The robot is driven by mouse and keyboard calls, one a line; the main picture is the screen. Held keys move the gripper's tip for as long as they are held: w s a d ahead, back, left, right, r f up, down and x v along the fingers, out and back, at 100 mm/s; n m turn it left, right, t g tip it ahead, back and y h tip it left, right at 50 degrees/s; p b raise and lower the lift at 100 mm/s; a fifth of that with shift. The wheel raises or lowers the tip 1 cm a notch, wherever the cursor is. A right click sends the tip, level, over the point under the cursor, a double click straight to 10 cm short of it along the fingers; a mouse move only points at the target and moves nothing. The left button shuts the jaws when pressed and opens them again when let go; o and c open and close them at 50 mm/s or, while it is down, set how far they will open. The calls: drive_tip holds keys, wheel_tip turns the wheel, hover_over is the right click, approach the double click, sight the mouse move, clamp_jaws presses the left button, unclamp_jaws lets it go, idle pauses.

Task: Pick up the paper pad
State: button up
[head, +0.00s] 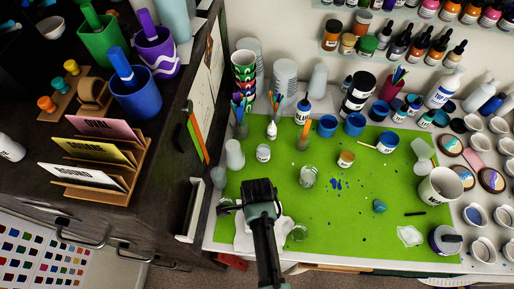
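No thing is clearly readable as the paper pad. A white, irregular paper-like sheet (245,241) lies at the lower left of the green mat, partly hidden under my arm. A white upright slab (190,208) stands against the dark cabinet's side, left of the mat. Pink, yellow and white cards (104,129) stand in a wooden rack on the dark cabinet top. My gripper (242,205) is over the lower left of the mat, above the white sheet. Its fingers are dark and seen from above, so their opening and any contact are unclear.
The green mat (340,225) holds jars, blue cups, brush holders and a clear glass (308,176) close to my gripper's right. A white bucket (440,186) stands at the mat's right. The dark cabinet (150,190) borders the left. The mat's lower middle is mostly free.

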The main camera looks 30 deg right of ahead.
drive_tip(key=shift+f, duration=0.25)
drive_tip(key=shift+c, duration=0.3)
drive_tip(key=c, duration=1.3)
drive_tip(key=shift+r, duration=0.15)
wheel_tip(320, 180, up, 10)
drive_tip(key=b, duration=0.1)
